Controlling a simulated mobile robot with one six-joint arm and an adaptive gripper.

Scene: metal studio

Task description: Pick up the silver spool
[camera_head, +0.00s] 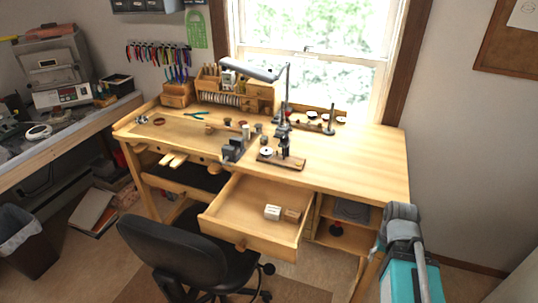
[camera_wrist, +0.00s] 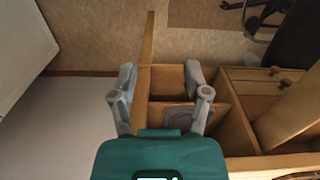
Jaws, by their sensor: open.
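I cannot pick out the silver spool for certain. In the head view, a small pale cylinder (camera_head: 246,132) stands on the workbench near its middle, and a small dark spool-like piece (camera_head: 264,140) stands right of it; both are too small to identify. My gripper (camera_wrist: 160,72) is open and empty in the wrist view, with its two grey fingers apart. It is over the right end of the workbench, beside the open shelf compartments (camera_wrist: 228,122), away from the small items on the bench top. No spool shows in the wrist view.
The wooden workbench (camera_head: 365,150) has a clear right side. Its drawer (camera_head: 235,212) is pulled open with two small blocks inside. A desk lamp (camera_head: 250,70) and a small stand (camera_head: 284,143) rise from the bench. A black chair (camera_head: 180,250) stands in front.

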